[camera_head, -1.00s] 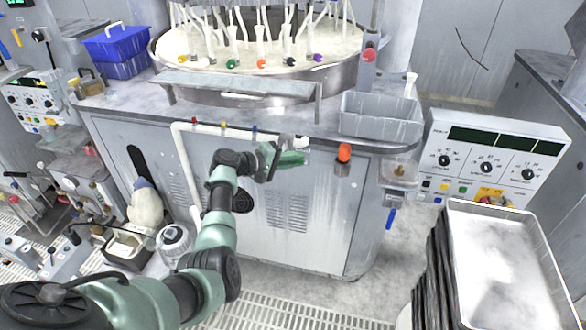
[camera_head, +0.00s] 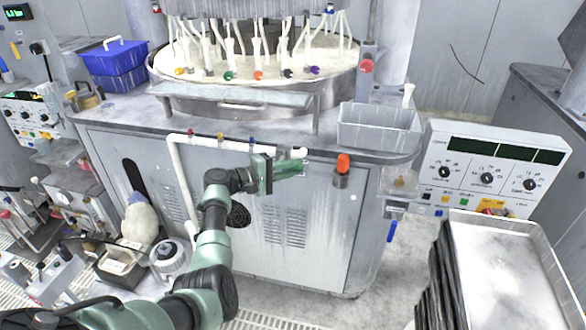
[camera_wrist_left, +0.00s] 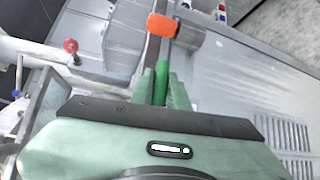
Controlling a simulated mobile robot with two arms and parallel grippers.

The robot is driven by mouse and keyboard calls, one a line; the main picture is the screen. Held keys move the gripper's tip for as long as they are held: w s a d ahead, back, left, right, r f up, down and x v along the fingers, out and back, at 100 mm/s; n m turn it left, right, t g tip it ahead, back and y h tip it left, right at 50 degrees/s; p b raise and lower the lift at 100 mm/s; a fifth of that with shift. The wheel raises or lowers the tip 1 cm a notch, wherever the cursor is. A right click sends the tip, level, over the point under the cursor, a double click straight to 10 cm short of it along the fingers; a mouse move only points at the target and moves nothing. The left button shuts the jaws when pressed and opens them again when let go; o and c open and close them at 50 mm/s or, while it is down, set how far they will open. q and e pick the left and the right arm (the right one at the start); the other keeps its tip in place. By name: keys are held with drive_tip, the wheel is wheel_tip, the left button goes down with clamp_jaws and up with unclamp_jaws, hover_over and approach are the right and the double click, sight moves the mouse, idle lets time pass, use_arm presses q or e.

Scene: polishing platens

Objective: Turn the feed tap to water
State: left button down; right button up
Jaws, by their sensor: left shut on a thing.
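My left gripper (camera_head: 287,170) is at the front of the grey machine, at the right end of the white pipe (camera_head: 205,142). It is shut on a green lever-like bar (camera_wrist_left: 161,82), which stands between the fingers in the wrist view and seems to be the feed tap's handle. My right gripper is not in view.
A round platen basin (camera_head: 335,95) with bottles and tubes is on the machine top. A grey bin (camera_head: 378,136) stands at its right corner. A control panel (camera_head: 465,180) and stacked trays (camera_head: 545,236) are at the right. A blue box (camera_head: 118,68) is at the back left.

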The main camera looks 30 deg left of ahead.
use_arm(q)
drive_tip(key=c, duration=1.4)
unclamp_jaws()
drive_tip(key=shift+d, duration=0.1)
drive_tip(key=b+v, duration=0.1)
drive_tip(key=v, duration=0.6)
drive_tip(key=shift+s+a, duration=0.2)
drive_tip(key=shift+s, duration=0.15)
